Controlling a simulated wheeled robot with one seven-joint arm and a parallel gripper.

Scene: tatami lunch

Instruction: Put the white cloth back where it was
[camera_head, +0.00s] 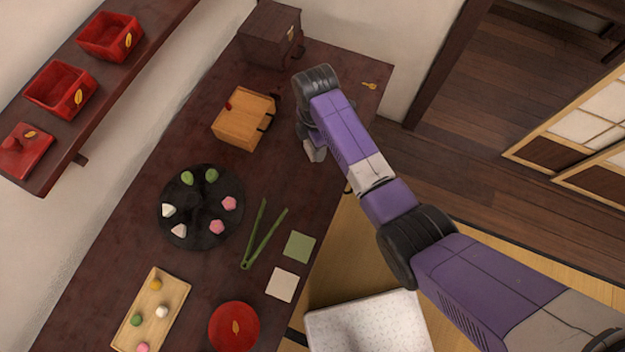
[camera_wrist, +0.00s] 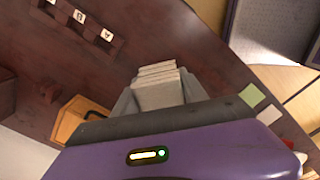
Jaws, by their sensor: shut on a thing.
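My gripper (camera_wrist: 158,98) is shut on a pale, folded, layered thing, which looks like the white cloth (camera_wrist: 158,86); it sits between the two grey fingers in the wrist view. In the head view my gripper (camera_head: 314,152) hangs over the right side of the dark table, right of the wooden box, and the cloth is hard to make out there. A flat cream square (camera_head: 282,284) and a green square (camera_head: 299,246) lie on the table near its front edge.
A black plate (camera_head: 202,240) with sweets, green tongs (camera_head: 262,237), a wooden tray (camera_head: 128,331) and a red round lid (camera_head: 234,327) occupy the nearer table. A small gold thing (camera_head: 370,86) lies far right.

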